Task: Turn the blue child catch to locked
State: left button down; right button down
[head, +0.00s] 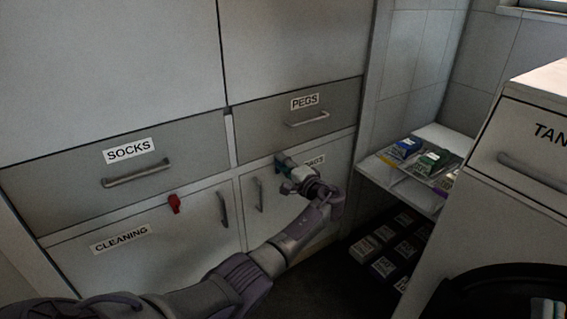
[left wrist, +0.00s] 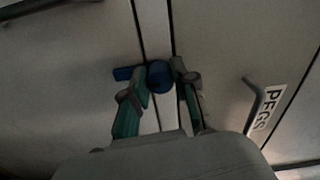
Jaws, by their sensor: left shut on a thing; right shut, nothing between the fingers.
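The blue child catch (head: 280,160) sits at the top edge of the lower door, below the PEGS drawer, and is mostly hidden by my gripper in the head view. In the left wrist view its round blue hub (left wrist: 158,76) is between my fingers, and a short blue arm shows to the left, partly behind a finger. My left gripper (head: 287,168) is shut on the catch; its green-sided fingers (left wrist: 159,72) are on either side of the hub. I cannot read the catch's locked marking. My right gripper is not seen.
A red catch (head: 174,203) sits above the CLEANING door (head: 120,255). The SOCKS drawer (head: 60,180) and PEGS drawer (head: 265,125) are shut. A shelf (head: 400,185) with boxes stands right. A white unit (head: 515,190) marked TAN fills the right foreground.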

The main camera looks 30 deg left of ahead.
pick_arm(q)
jog(key=shift+f, duration=0.1)
jog(key=c, duration=0.9)
grip_release()
jog(key=v, duration=1.2)
